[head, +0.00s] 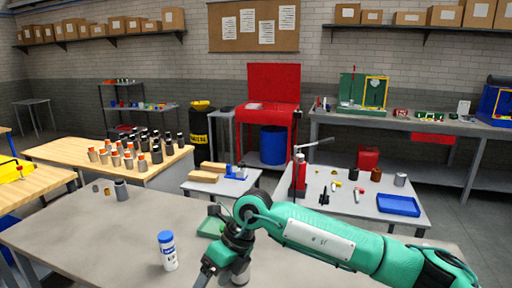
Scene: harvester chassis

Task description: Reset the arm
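My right arm, teal with a white panel, comes in from the right edge and reaches across the near grey table (90,235). Its dark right gripper (208,274) hangs low over that table near the bottom middle of the head view, pointing down and left. The fingertips are small and near the bottom edge, so I cannot tell whether they are open or shut. A pale metal cylinder (241,276) shows just right of the gripper, partly hidden by it; I cannot tell whether they touch. My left arm and gripper are not in view.
A white bottle with a blue cap (167,250) stands left of the gripper. A green object (211,227) lies partly behind the arm. A grey canister (121,190) stands at the table's far left. A blue tray (398,205) sits on another table behind the arm. The near table's left part is mostly clear.

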